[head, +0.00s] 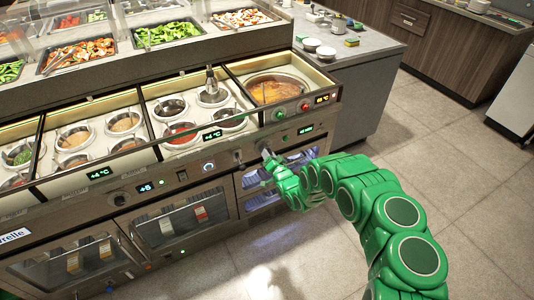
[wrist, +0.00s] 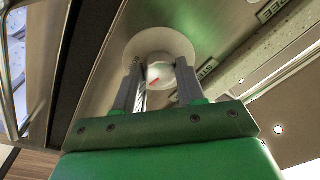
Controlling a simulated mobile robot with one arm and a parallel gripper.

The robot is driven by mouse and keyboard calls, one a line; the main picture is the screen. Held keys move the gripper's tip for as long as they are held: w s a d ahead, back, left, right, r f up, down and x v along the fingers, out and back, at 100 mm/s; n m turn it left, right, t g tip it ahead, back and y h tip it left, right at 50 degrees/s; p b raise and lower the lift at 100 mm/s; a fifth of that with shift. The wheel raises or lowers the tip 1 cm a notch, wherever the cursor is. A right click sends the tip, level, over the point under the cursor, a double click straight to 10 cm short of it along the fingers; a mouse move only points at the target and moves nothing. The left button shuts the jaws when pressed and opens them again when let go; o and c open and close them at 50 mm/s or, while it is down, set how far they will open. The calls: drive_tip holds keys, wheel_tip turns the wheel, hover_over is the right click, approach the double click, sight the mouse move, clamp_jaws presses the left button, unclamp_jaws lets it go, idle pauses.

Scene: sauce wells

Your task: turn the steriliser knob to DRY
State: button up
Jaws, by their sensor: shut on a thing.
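Sauce wells (head: 170,107) and a soup well (head: 272,92) sit in the counter above the panel. Red and green buttons (head: 279,114) are close above my gripper. A cabinet with a glass door (head: 185,222) is at left. The tiled floor (head: 455,200) at right is clear.

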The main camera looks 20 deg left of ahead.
drive_tip(key=shift+s+f, duration=0.1)
drive_tip(key=shift+f, duration=0.1)
drive_tip(key=o, duration=1)
drive_tip(key=shift+r, duration=0.1)
drive_tip(key=shift+o, duration=0.2)
drive_tip(key=shift+d, duration=0.1)
drive_tip(key=v, duration=0.7)
drive_tip(key=shift+s+d, duration=0.15)
drive_tip(key=shift+s, duration=0.05)
